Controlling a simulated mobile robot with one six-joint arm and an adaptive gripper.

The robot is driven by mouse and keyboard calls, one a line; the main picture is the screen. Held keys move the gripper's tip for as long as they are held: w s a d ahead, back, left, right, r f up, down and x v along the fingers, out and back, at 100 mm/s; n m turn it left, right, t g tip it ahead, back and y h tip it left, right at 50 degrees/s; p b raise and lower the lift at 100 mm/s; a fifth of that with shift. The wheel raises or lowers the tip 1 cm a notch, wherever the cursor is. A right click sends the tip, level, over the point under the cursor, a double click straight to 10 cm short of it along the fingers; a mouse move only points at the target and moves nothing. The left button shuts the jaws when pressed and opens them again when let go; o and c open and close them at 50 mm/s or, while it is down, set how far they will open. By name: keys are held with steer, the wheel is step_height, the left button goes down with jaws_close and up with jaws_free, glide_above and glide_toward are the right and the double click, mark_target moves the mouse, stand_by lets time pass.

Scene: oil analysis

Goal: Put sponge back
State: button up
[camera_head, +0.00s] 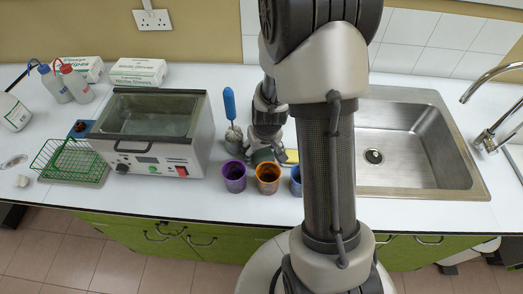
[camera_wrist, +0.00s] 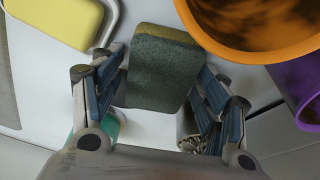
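The sponge (camera_wrist: 165,72), with a dark green scouring face and a thin yellow edge, sits between the two fingers of my gripper (camera_wrist: 158,88) in the wrist view. Whether the sponge touches the counter is unclear.
A purple cup (camera_head: 234,177), an orange cup (camera_head: 268,179) and a blue cup (camera_head: 296,182) stand close in front of my gripper. A blue-handled brush (camera_head: 230,105) stands to its left. A heating bath (camera_head: 152,132) is further left, and a sink (camera_head: 405,145) is right.

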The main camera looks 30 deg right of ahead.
steer(key=shift+o, duration=0.2)
steer(key=shift+r+p, duration=0.55)
steer(key=shift+p, duration=0.05)
steer(key=d+p+v, duration=0.1)
steer(key=p+v, duration=0.3)
steer(key=v, duration=0.8)
step_height(320, 180, up, 12)
steer(key=n+t, duration=0.1)
glide_above(264, 159)
steer(key=s+a, duration=0.5)
steer(key=a, duration=0.2)
steer(key=s+a+r, duration=0.2)
steer(key=s+r, duration=0.1)
steer(key=s, duration=0.3)
steer(key=s+a+r+n, duration=0.1)
steer(key=s+a+r, duration=0.1)
steer(key=s+r, duration=0.2)
steer(key=shift+s+a+t+y, duration=0.3)
steer(key=shift+s+a+t, duration=0.1)
steer(key=shift+s, duration=0.5)
steer(key=shift+r, duration=0.1)
